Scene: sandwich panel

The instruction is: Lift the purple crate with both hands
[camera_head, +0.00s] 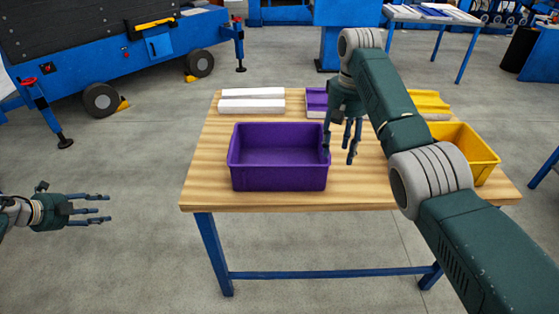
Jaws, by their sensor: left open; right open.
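The purple crate (278,178) stands upright on the wooden table (210,190), near its front edge and left of its middle. It looks empty. My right gripper (341,150) is open, fingers pointing down, at the crate's right wall; I cannot tell whether it touches the rim. My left gripper (97,209) is open and empty, off the table at the far left, fingers pointing right. It is well apart from the crate.
A yellow crate (480,160) stands at the table's right, partly behind my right arm. White panels (252,103), a purple panel (316,98) and a yellow panel (430,102) lie along the back. A blue wheeled machine (120,60) stands behind.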

